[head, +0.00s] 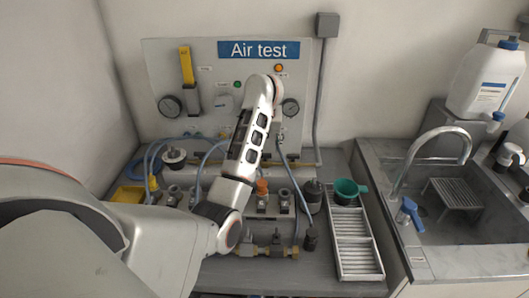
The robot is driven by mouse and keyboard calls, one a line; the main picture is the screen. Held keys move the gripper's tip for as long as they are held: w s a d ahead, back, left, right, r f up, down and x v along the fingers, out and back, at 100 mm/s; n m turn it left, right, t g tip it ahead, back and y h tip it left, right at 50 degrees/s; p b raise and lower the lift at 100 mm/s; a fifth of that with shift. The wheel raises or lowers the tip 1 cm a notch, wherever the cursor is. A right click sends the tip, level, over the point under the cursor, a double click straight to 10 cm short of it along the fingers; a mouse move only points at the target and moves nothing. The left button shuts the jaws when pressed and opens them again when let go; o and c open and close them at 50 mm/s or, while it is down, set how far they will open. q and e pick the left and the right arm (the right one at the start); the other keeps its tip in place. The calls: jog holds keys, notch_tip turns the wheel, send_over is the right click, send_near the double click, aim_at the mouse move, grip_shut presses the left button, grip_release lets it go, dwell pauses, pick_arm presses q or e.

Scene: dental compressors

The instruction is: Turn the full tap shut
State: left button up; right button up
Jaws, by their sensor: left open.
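My left arm reaches in from the left, bends up over the bench and ends at the panel. My left gripper (278,88) is at that end, beside the right gauge (290,108). It is open, but its fingers are mostly hidden and I see nothing held. Brass fittings with dark handles (275,247) stand at the bench's front, below and apart from the gripper. I cannot read which tap is the full one. My forearm hides part of the panel and bench. My right gripper is out of view.
The grey panel (215,125) carries an "Air test" sign (258,50) and a left gauge (169,106). A slatted tray (355,245) and green cup (346,190) are right of the fittings.

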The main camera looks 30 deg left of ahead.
aim_at(265, 155)
pick_arm(q)
jog(key=shift+x, duration=2.3)
jog(key=c, duration=1.1)
